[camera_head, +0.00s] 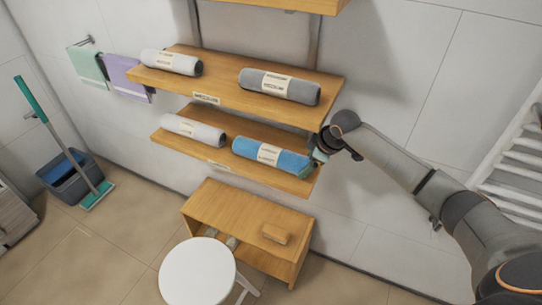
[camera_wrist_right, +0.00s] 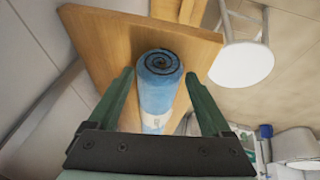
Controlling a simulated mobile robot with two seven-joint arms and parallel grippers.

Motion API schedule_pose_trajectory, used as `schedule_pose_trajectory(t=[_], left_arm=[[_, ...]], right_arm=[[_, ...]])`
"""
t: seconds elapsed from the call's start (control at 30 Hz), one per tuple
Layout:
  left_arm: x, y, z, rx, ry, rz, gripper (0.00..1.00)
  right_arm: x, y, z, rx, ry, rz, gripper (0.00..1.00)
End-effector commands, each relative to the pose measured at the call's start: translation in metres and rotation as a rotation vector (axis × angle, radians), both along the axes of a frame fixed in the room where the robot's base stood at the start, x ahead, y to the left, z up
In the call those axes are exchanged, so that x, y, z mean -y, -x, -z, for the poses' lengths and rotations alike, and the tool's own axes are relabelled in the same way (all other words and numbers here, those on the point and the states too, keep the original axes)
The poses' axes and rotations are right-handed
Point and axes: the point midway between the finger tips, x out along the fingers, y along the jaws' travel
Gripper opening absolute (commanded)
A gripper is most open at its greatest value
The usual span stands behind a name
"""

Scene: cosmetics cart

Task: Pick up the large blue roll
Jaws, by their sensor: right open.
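The large blue roll (camera_head: 270,155), with a pale label band, lies on the right part of the lower wooden shelf (camera_head: 168,141). My right gripper (camera_head: 318,157) is at the right end of this shelf, close to the roll's right end. In the right wrist view the blue roll (camera_wrist_right: 158,82) lies between the two green fingers of my right gripper (camera_wrist_right: 160,85), its spiral end showing. The fingers are open, with gaps on both sides of the roll. My left gripper is not in view.
A white roll (camera_head: 193,130) lies left on the same shelf. The upper shelf (camera_head: 225,92) holds a grey roll (camera_head: 279,86) and a lighter roll (camera_head: 171,62) close above. Below are a wooden bench (camera_head: 205,205) and a white stool (camera_head: 197,272).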

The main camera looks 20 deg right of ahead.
Motion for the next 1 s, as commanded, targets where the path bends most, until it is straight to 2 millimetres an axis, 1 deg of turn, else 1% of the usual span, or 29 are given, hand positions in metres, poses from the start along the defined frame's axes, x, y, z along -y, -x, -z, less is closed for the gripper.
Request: schedule_pose_trajectory(t=[0.03,0.17,0.47,1.0], left_arm=[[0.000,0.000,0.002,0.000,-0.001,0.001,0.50],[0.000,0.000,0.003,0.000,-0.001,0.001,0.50],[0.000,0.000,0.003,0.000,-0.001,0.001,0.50],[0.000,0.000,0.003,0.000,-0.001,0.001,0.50]], right_arm=[[-0.001,-0.004,0.008,0.000,-0.003,0.002,0.83],[-0.002,-0.009,0.019,0.001,-0.002,0.000,0.83],[-0.002,-0.011,0.021,0.003,0.000,0.000,0.82],[-0.002,-0.010,0.022,0.002,0.000,0.001,0.21]])
